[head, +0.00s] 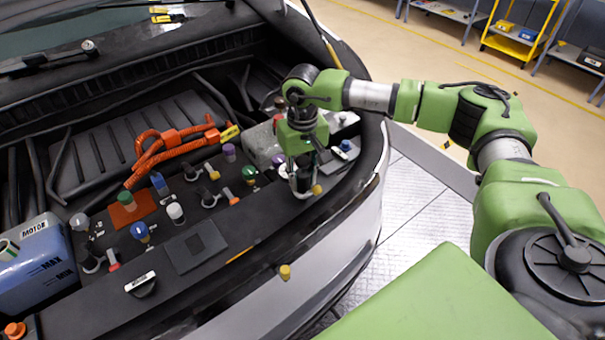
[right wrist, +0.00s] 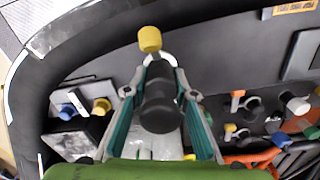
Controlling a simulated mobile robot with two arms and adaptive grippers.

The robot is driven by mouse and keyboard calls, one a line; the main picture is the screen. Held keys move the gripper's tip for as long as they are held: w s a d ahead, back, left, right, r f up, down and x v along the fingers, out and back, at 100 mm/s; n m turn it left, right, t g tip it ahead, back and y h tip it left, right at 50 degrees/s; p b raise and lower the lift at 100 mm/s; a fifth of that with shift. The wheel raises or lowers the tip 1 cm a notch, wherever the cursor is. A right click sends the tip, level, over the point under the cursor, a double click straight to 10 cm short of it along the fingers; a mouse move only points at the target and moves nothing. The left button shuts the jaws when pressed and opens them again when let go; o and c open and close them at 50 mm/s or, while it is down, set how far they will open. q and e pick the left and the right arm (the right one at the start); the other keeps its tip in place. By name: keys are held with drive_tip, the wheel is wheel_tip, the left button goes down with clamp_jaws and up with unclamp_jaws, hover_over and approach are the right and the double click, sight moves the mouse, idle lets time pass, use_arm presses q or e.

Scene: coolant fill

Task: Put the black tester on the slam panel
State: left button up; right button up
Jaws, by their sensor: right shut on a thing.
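My right gripper (head: 303,188) is over the front right part of the engine bay, pointing down. It is shut on the black tester (right wrist: 160,98), a dark rounded body between its two fingers in the right wrist view. In the head view the tester (head: 303,172) is mostly hidden by the fingers. The slam panel (head: 240,212) is the dark strip along the front of the bay; it also shows in the right wrist view (right wrist: 95,42). I cannot tell whether the tester touches it. A dark square pad (head: 195,246) lies on the panel. My left gripper is not in view.
A yellow cap (head: 316,189) is close beside the gripper. Several coloured caps, orange cables (head: 165,145) and a grey block (head: 262,146) crowd the bay behind. A blue reservoir (head: 38,265) stands at left. The panel around the square pad is mostly clear.

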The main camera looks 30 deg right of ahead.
drive_tip(key=shift+f, duration=0.25)
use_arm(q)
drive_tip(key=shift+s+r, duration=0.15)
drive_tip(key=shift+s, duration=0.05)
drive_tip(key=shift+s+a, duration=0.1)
use_arm(e)
drive_tip(key=shift+a, duration=0.1)
drive_tip(key=shift+f, duration=0.2)
drive_tip(key=o, duration=0.9)
drive_tip(key=shift+c, duration=0.2)
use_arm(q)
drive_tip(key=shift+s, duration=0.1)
